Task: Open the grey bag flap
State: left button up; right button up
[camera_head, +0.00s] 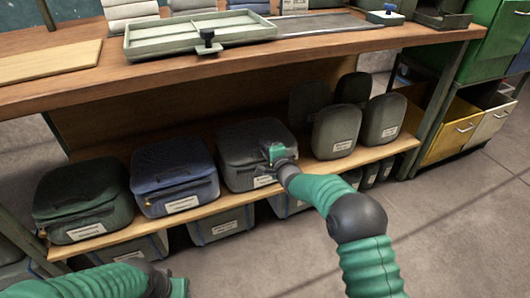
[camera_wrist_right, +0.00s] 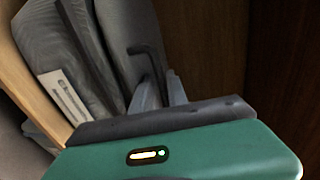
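The grey bag (camera_head: 242,140) lies on the wooden shelf under the bench, third from the left, with a white label on its front. Its flap looks closed. My right gripper (camera_head: 272,152) is at the bag's right front, over its top edge. In the right wrist view the grey bag (camera_wrist_right: 55,45) fills the upper left, and the grey fingers (camera_wrist_right: 160,92) are beside a dark bent strap or handle (camera_wrist_right: 145,55). Whether they grip it is unclear. My left gripper (camera_head: 178,288) is low at the bottom edge, away from the bags, its fingers not clear.
A blue bag (camera_head: 172,172) and a dark green bag (camera_head: 80,195) sit to the left on the shelf. Several upright grey pouches (camera_head: 337,130) stand to the right. The bench top (camera_head: 60,62) overhangs the bags. Bins stand below the shelf; the floor (camera_head: 450,230) at right is clear.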

jog(key=shift+a, duration=0.15)
jog(key=shift+c, duration=0.5)
grip_shut()
jog(key=shift+f, duration=0.15)
dwell(0.6)
